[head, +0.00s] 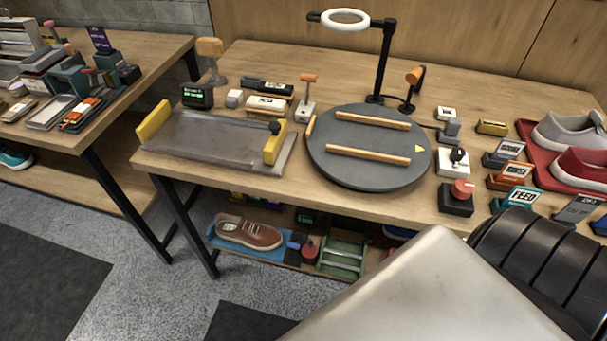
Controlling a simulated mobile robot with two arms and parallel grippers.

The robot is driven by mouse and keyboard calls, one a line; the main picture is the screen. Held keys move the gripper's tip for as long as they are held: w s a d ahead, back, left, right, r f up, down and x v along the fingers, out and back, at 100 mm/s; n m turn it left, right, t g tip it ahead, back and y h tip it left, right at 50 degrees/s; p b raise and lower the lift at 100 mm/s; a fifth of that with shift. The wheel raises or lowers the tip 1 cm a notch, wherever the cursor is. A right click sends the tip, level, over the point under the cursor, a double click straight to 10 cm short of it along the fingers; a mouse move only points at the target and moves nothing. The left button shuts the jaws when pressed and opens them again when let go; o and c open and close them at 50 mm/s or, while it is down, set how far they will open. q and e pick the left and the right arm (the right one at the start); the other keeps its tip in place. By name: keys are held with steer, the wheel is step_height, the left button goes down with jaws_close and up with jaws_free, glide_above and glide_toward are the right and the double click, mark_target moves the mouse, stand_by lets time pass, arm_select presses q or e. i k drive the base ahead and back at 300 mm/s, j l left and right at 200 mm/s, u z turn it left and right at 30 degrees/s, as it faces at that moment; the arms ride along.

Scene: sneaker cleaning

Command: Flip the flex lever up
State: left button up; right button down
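No label naming the flex lever is readable, so I cannot tell for sure which part it is. An upright lever with an orange cross handle (309,77) stands on a small pale base (305,112), between the grey plate and the turntable. The flat grey metal plate (205,140) has a yellow block at each end; a small dark knob (274,128) sits at its right block. A small white box with a dark toggle (453,162) stands right of the turntable. Neither gripper shows. My own arm parts fill the lower right and hide the table's front corner there.
A round grey turntable (350,172) with two wooden bars fills the table's middle. A ring lamp (345,19) rises behind it. Small labelled boxes, one reading FEED (522,198), crowd the right beside a red tray (530,142) of shoes. A side table stands left.

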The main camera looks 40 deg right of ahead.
mark_target(296, 245)
steer(key=z, duration=0.95)
